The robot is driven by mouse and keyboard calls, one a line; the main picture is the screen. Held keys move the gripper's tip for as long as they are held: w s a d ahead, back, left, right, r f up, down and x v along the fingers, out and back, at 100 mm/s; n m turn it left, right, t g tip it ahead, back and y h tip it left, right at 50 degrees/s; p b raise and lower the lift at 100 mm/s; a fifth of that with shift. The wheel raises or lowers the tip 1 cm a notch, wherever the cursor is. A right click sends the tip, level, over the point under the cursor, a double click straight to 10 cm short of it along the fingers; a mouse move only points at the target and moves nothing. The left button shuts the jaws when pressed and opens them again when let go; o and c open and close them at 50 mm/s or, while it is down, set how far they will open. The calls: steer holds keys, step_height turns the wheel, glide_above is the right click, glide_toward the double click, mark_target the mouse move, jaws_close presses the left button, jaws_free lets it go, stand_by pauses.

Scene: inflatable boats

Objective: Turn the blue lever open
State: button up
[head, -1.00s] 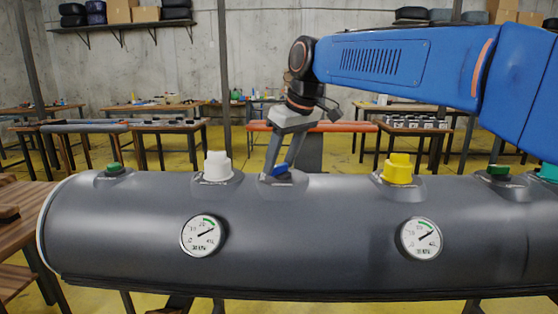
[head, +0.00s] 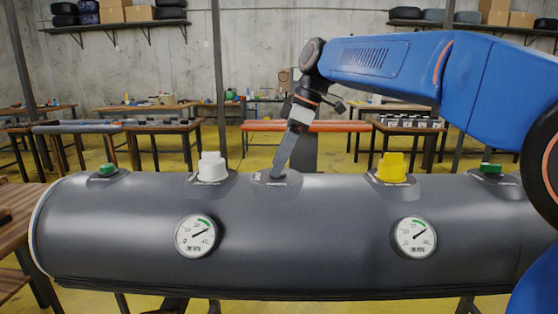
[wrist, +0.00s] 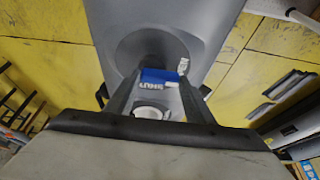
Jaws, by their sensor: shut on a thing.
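The blue lever (wrist: 158,75) sits on a round mount on the dark grey inflatable tube (head: 310,215). In the wrist view it lies between my two fingers, with white lettering on its face. My gripper (head: 279,174) reaches down at a tilt onto this mount (head: 262,178), between the white cap and the yellow cap. It also shows in the wrist view (wrist: 159,84), shut on the lever. In the head view the fingers hide the lever.
A white cap (head: 212,167) stands left of my gripper and a yellow cap (head: 391,168) stands to its right. Green caps (head: 108,169) sit further out. Two gauges (head: 196,236) are on the tube's front. Workbenches stand behind.

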stand_by(0.3)
steer(key=o, duration=1.1)
steer(key=shift+c, duration=0.2)
steer(key=shift+d+r, duration=0.1)
steer(key=v, duration=1.7)
steer(key=shift+r, duration=0.15)
